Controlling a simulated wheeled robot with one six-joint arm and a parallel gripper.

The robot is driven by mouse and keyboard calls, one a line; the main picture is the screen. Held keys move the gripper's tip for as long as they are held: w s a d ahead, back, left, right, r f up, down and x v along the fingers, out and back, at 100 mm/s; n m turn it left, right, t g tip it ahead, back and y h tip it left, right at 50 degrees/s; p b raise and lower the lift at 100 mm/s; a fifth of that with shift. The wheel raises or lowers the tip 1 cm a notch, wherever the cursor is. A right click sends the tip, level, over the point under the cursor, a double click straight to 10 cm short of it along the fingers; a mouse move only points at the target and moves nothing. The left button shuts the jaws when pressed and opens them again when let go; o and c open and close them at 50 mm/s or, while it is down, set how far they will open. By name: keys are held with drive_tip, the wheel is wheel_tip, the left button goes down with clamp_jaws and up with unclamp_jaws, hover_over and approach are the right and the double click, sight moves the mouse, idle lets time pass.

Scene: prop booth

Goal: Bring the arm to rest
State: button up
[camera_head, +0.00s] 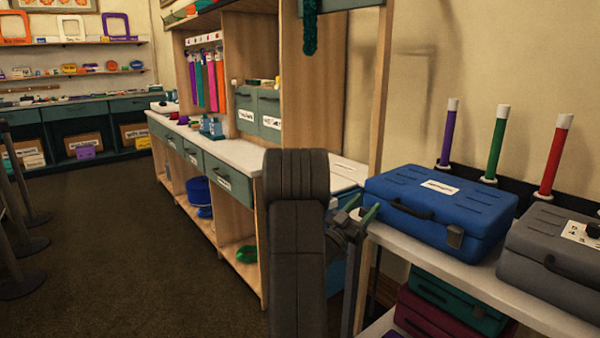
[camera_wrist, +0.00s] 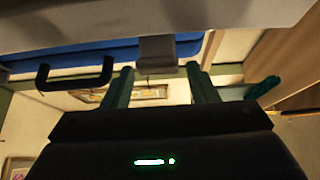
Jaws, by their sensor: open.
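My arm shows as a dark column in the lower middle of the head view. My gripper (camera_head: 361,209) is beside it, at the left end of the blue case (camera_head: 432,202). In the wrist view my gripper (camera_wrist: 160,76) shows two green fingers standing apart, with nothing held between them. The blue case's underside edge (camera_wrist: 100,53) crosses the top of that view, with a dark handle and a grey latch close beyond the fingertips. I cannot tell whether the fingers touch the case.
The blue case lies on a white shelf (camera_head: 480,280) beside a grey case (camera_head: 555,250). Green and maroon cases lie below. Purple, green and red rods stand behind. A counter with teal drawers (camera_head: 230,180) is at left of my arm. Carpet (camera_head: 110,255) at left is open, with posts at its edge.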

drive_tip(key=shift+w+d+r+g+y+p, duration=0.15)
drive_tip(key=shift+r+g+y+p, duration=0.4)
drive_tip(key=shift+p, duration=1.5)
drive_tip(key=shift+d+r+g+y+p, duration=0.1)
drive_tip(key=shift+r+g+y+p, duration=0.25)
drive_tip(key=shift+p, duration=0.85)
drive_tip(key=p, duration=0.2)
drive_tip(key=y+p, duration=0.1)
drive_tip(key=p, duration=0.2)
drive_tip(key=shift+w+d+r+g+y, duration=0.25)
drive_tip(key=shift+r+g+y, duration=0.05)
drive_tip(key=shift+g, duration=0.1)
drive_tip(key=y+p, duration=0.1)
drive_tip(key=p, duration=0.2)
drive_tip(key=shift+w+d+r+g, duration=0.1)
drive_tip(key=shift+d+g, duration=0.05)
drive_tip(key=shift+g, duration=0.25)
drive_tip(key=shift+w+d+p, duration=0.1)
drive_tip(key=shift+p, duration=0.55)
